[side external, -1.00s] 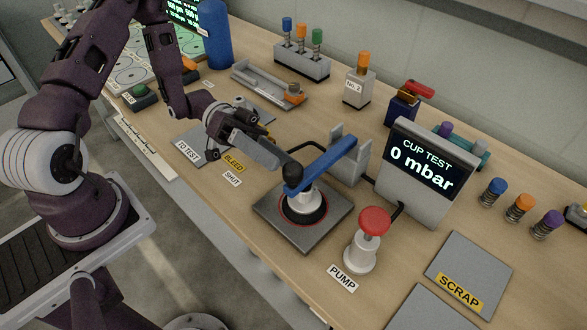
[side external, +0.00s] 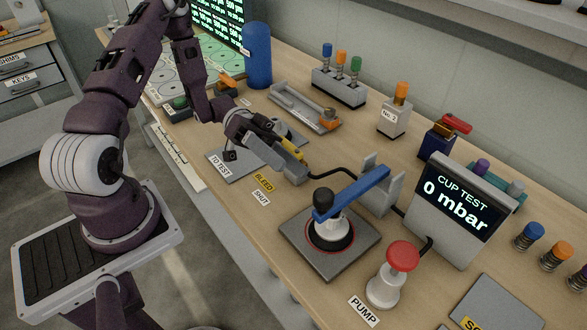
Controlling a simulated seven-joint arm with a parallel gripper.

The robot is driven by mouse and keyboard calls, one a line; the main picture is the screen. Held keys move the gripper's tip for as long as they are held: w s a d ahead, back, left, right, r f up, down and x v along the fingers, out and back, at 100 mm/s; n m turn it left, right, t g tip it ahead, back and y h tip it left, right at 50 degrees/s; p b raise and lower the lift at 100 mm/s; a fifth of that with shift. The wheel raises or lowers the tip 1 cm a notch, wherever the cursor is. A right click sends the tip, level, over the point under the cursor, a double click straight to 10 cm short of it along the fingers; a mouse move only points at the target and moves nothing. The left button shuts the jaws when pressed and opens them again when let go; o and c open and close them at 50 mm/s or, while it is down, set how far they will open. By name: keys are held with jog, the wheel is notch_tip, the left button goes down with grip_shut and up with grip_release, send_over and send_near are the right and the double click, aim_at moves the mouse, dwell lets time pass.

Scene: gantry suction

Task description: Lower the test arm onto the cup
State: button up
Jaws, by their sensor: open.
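The blue test arm (side external: 352,193) is down, running from its grey bracket (side external: 379,183) to a black knob (side external: 323,200) at its free end. Its free end sits on the white cup (side external: 333,228), which rests in a red-ringed black circle on the grey test plate (side external: 360,240). My gripper (side external: 300,170) is open and empty, to the left of and behind the knob, apart from it. The cup test display (side external: 453,198) reads 0 mbar.
A red-topped pump (side external: 403,257) stands right of the plate. The yellow bleed lever (side external: 282,143) is close behind my gripper. The display stands right of the bracket. A grey tray (side external: 305,107) and a blue cylinder (side external: 257,58) are at the back.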

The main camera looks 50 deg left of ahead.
jog(key=shift+a, duration=0.9)
jog(key=s+a+r+n+t+y, duration=0.1)
jog(key=s+r+n+t+y, duration=0.4)
jog(key=s+r+n+y, duration=0.4)
jog(key=s+r+y, duration=0.4)
jog(key=r+y, duration=0.2)
jog(key=y, duration=0.3)
jog(key=shift+s+r+t, duration=0.15)
jog(key=shift+s+t, duration=0.15)
jog(key=shift+s, duration=0.1)
